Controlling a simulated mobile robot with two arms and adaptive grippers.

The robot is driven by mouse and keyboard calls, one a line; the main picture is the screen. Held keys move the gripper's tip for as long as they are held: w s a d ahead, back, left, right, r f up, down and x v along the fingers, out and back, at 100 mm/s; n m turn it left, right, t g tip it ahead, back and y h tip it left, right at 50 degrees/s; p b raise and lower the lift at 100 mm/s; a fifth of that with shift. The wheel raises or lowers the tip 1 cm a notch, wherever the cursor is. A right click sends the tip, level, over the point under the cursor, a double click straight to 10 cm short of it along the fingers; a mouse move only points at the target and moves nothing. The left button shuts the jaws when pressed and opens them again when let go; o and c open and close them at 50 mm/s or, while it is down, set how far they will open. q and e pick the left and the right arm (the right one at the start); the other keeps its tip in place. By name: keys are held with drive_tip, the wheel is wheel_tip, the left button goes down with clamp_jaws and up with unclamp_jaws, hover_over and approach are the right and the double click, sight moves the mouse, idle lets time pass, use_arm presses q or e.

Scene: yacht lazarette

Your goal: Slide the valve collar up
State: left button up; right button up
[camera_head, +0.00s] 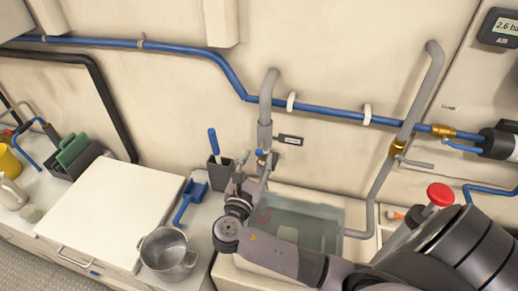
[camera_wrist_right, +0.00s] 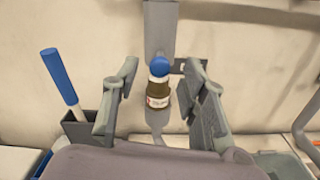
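A grey vertical pipe (camera_head: 266,105) comes down the wall and carries a small valve with a blue knob (camera_wrist_right: 159,66). Below the knob is a dark brass collar (camera_wrist_right: 158,92) with a red and white label; in the head view it is largely hidden by my gripper. My right gripper (camera_wrist_right: 160,100) is open, with one finger on each side of the valve and pipe. I see gaps between the fingers and the collar; contact is not visible. In the head view my right gripper (camera_head: 252,178) is at the pipe's lower end. My left gripper is not in view.
A glass-like tank (camera_head: 330,222) stands right of the gripper. A grey holder with a blue-handled tool (camera_head: 213,143) is just left. A metal pot (camera_head: 166,254), blue scoop (camera_head: 190,200) and white lid (camera_head: 105,205) lie further left. A second pipe (camera_head: 412,105) rises at right.

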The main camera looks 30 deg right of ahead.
sight(258, 155)
drive_tip(key=shift+x, duration=1.15)
drive_tip(key=shift+w+d, duration=0.35)
drive_tip(key=c, duration=0.8)
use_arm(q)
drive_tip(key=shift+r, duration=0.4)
use_arm(e)
clamp_jaws()
use_arm(q)
drive_tip(key=shift+p, duration=0.3)
